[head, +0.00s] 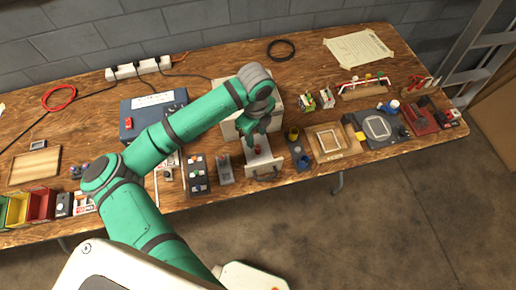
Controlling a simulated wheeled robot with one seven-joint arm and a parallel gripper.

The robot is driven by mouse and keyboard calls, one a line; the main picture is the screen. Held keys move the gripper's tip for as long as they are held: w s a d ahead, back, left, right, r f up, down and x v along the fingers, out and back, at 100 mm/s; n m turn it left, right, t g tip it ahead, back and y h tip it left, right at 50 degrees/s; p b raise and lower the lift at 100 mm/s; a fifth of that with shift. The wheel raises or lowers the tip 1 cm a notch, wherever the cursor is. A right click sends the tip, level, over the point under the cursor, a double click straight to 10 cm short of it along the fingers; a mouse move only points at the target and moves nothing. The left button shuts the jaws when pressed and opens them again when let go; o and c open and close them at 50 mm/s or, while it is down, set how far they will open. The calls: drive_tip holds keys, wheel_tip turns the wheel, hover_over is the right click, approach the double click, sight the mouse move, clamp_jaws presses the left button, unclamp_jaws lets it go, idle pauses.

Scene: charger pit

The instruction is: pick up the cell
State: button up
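My green arm reaches over the wooden workbench in the head view. My gripper (258,142) points down above an open pale drawer (264,163), which sticks out toward the bench's front edge from a white box (229,129). A small red object (258,149) shows in the drawer just below my gripper; it may be the cell, but it is too small to be sure. The fingers are small and partly merge with the arm, so I cannot tell whether they are open or touch the object.
Small control blocks (196,173) stand left of the drawer, and a dark block with round holders (298,150) stands close on its right. A blue box (151,107) is behind my arm. Coloured bins (40,205) are far left. Bare wood lies at the back around a black cable ring (281,50).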

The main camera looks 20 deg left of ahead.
sight(258, 147)
drive_tip(key=shift+s+d+f, duration=0.15)
drive_tip(key=shift+d+f, duration=0.05)
drive_tip(key=shift+f, duration=1.2)
drive_tip(key=shift+s+d+f, duration=0.1)
drive_tip(key=shift+d+f, duration=0.1)
drive_tip(key=shift+f, duration=1.15)
clamp_jaws()
